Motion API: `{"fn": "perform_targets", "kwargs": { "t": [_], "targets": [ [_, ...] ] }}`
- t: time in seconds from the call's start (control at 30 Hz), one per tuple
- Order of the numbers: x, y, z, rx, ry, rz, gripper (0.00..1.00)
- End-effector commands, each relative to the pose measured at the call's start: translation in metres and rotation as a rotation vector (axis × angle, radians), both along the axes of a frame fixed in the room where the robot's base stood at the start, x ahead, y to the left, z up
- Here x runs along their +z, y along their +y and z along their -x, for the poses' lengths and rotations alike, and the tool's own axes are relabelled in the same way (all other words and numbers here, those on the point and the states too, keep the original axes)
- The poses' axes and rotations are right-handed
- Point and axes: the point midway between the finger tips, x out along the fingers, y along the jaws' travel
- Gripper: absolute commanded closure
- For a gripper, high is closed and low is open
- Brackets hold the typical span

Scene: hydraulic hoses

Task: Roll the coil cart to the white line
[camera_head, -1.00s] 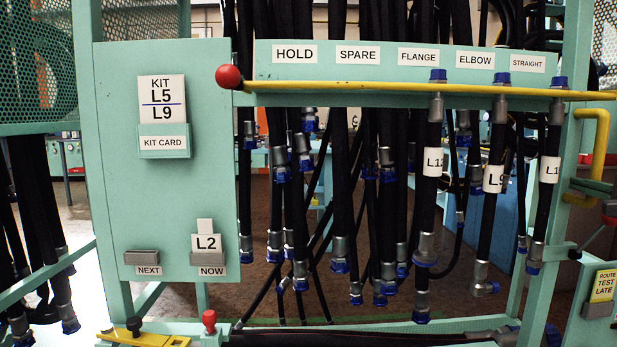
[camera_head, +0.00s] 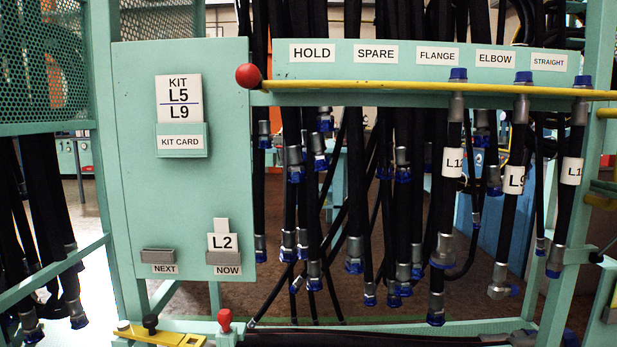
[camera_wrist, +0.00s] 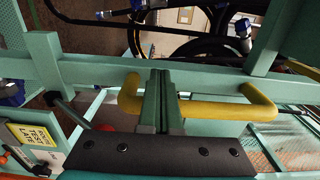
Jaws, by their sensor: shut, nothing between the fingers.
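My gripper (camera_wrist: 161,78) shows in the wrist view with its two fingers together and nothing between them. A yellow bar handle (camera_wrist: 215,110) on a green frame crosses the picture at the fingers. The fingers overlap it, and I cannot tell whether they touch it. Black curved hose (camera_wrist: 195,50), perhaps coiled, shows beyond the green rail. I cannot make out the coil cart as a whole or tell whether the handle belongs to it. No white floor line is clear in either view. The gripper is not in the head view.
A green hose rack with a kit board (camera_head: 185,230) fills the head view. A yellow bar (camera_head: 400,86) with a red knob (camera_head: 248,77) crosses it. Several black hoses hang behind. A yellow route tag (camera_wrist: 35,135) sits at left in the wrist view.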

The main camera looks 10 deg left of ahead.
Motion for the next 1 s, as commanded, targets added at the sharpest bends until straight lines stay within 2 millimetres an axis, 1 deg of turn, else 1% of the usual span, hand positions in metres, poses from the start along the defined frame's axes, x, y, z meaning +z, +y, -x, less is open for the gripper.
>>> {"fn": "perform_targets", "kwargs": {
  "t": [0.27, 1.0],
  "targets": [
    [0.0, -0.001, 0.0, 0.0, 0.0, 0.0, 1.0],
    [0.0, -0.019, -0.002, -0.006, -0.001, -0.003, 1.0]
  ]
}}
